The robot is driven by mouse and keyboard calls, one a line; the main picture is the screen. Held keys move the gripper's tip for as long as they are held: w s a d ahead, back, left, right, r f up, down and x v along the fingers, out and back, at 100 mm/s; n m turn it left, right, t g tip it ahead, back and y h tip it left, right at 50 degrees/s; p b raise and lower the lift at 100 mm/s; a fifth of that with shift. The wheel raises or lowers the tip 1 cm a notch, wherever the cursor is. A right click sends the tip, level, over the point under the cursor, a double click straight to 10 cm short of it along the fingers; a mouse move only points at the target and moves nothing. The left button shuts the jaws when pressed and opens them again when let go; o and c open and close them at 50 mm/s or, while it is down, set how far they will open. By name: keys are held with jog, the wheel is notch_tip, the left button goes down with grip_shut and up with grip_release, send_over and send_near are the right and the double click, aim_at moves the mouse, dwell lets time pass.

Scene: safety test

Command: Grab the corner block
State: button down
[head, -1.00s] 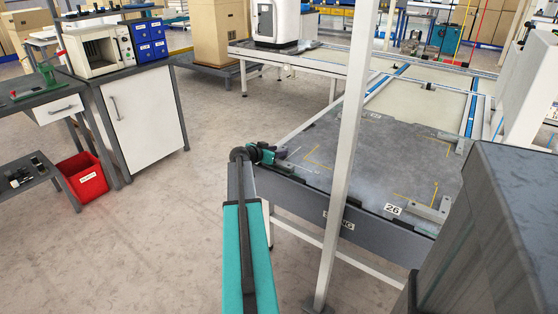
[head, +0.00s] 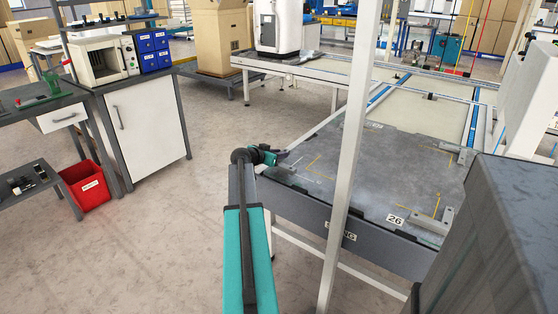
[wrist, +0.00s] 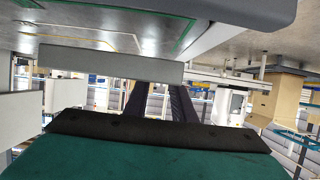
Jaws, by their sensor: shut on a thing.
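My gripper (head: 284,156) is at the near left corner of the grey table plate (head: 375,175), seen small in the head view. In the wrist view its two dark fingers (wrist: 158,100) reach up to a plain grey block (wrist: 110,62), and I take them to be shut on it. The block looks long and flat-sided. Whether it still touches the plate, I cannot tell. Other grey corner blocks sit on the plate, one at the near right (head: 434,221) by the "26" label and one at the far right (head: 463,154).
A white upright post (head: 350,150) stands in front of the table, right of my arm. A large dark box-like body (head: 490,240) fills the lower right. A white cabinet (head: 145,128) and a red bin (head: 85,187) stand left. The floor between is clear.

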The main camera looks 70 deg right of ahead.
jog(key=s, duration=0.5)
jog(key=s+r, duration=0.1)
jog(key=s, duration=1)
jog(key=shift+r, duration=0.25)
